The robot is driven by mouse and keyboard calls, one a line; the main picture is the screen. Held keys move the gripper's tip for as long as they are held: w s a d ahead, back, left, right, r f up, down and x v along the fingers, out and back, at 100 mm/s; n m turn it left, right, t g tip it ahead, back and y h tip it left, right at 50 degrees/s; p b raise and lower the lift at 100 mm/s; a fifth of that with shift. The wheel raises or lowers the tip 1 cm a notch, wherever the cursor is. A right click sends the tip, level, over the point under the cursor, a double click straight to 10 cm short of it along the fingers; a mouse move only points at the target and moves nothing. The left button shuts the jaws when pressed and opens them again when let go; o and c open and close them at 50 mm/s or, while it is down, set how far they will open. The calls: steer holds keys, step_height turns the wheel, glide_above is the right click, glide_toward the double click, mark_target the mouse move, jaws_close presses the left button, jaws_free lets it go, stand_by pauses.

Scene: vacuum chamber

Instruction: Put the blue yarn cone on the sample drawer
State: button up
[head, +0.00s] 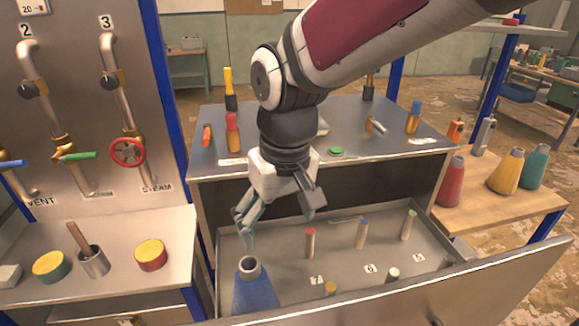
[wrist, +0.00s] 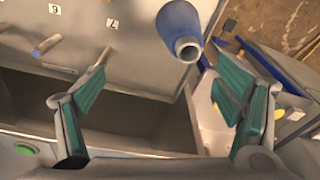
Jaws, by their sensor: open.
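The blue yarn cone (head: 255,290) stands at the front left of the open sample drawer (head: 290,265), narrow end up. Its base is cut off by the drawer front in the head view. In the wrist view the cone (wrist: 184,25) is near the top edge, at the drawer's corner and beyond the fingertips. My gripper (head: 279,222) is over the left part of the drawer, above and behind the cone. In the wrist view its fingers (wrist: 160,52) are spread wide with nothing between them.
Several small capped vials (head: 361,234) stand in the drawer by number labels. Red, yellow (head: 507,172) and teal cones stand on a wooden table at right. A valve panel (head: 75,100) and shelf with tins (head: 151,254) are at left.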

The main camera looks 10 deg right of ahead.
steer(key=s+d+r+m+t, duration=0.3)
steer(key=s+d+r, duration=0.3)
steer(key=s+d, duration=0.4)
steer(key=shift+s+d+r+t+h, duration=0.3)
steer(key=shift+d+t, duration=0.2)
steer(key=shift+d, duration=0.1)
stand_by(0.4)
